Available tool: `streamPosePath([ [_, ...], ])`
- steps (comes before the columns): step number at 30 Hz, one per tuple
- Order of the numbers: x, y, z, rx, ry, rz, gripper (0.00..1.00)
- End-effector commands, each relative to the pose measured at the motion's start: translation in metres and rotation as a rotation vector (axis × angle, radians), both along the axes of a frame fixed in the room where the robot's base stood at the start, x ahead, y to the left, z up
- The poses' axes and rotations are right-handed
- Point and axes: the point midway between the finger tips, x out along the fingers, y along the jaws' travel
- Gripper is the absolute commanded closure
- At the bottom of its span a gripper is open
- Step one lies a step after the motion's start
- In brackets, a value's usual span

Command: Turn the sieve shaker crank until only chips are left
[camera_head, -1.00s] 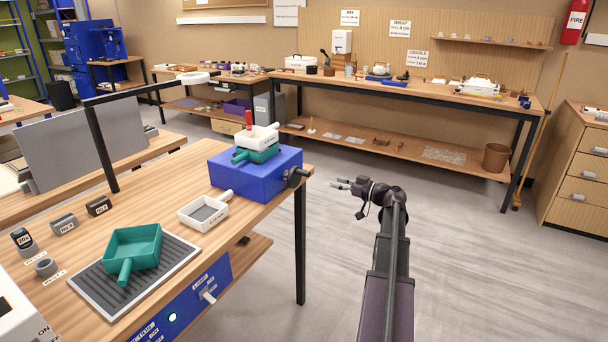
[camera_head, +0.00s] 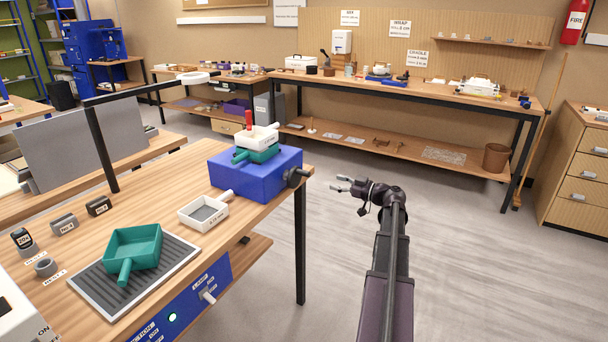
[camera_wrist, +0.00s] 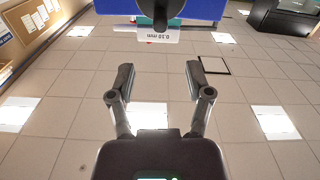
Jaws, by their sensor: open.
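The sieve shaker is a blue box (camera_head: 256,174) at the right end of the wooden bench. A white sieve (camera_head: 256,138) with a red upright piece sits over a teal sieve (camera_head: 262,153) on top. The dark crank (camera_head: 295,176) sticks out of the box's right side; its dark round end shows at the top edge of the wrist view (camera_wrist: 160,10). My gripper (camera_head: 340,183) is open and empty, right of the crank and apart from it. In the wrist view its fingers (camera_wrist: 158,80) stand wide apart. What lies inside the sieves cannot be made out.
A white sieve (camera_head: 204,212) and a teal pan (camera_head: 132,250) on a ribbed grey mat (camera_head: 88,288) stand on the bench. A black bench leg (camera_head: 300,245) is below the crank. Open floor (camera_head: 470,255) lies to the right.

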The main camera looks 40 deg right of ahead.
Motion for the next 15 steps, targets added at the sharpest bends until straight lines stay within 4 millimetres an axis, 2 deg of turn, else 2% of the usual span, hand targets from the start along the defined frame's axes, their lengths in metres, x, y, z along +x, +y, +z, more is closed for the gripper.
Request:
streamPosePath([
  [8, 0.03, 0.012, 0.0, 0.001, 0.001, 0.003, 0.34],
  [15, 0.064, 0.026, 0.0, 0.001, 0.001, 0.002, 0.34],
])
